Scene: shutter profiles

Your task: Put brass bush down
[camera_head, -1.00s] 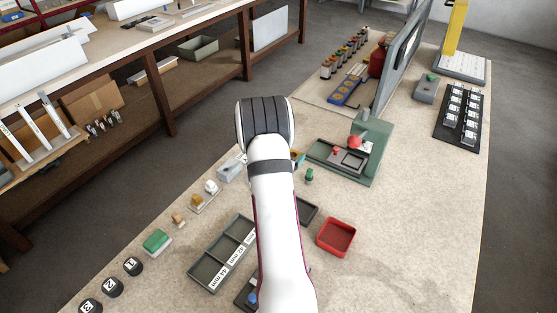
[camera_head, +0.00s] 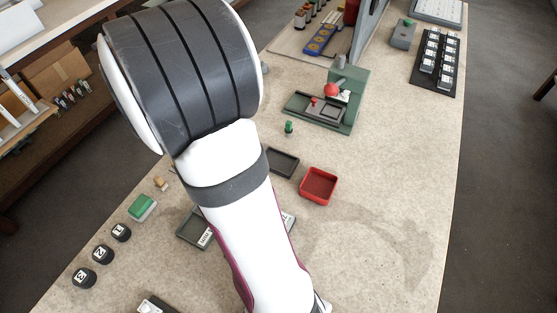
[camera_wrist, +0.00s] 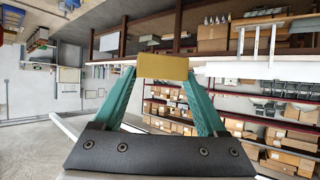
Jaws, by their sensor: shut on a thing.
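In the wrist view my gripper (camera_wrist: 162,72) has its two green fingers shut on the brass bush (camera_wrist: 162,66), a yellow-gold block shape held across the fingertips. Behind it the view shows shelves and floor, so the bush is held clear of any surface I can see. In the head view my arm's large dark-banded joint fills the upper left, and the gripper and bush are hidden. A grey divided tray (camera_head: 192,234) with white labels lies on the bench, partly covered by my arm. A small dark tray (camera_head: 283,162) and a red tray (camera_head: 319,199) stand to its right.
The bench (camera_head: 390,200) is clear at right and front. A green fixture with a red knob (camera_head: 347,95) stands beyond the trays, near a small green-topped piece (camera_head: 289,128). Black numbered pieces (camera_head: 103,254) and a green block (camera_head: 142,207) line the left edge.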

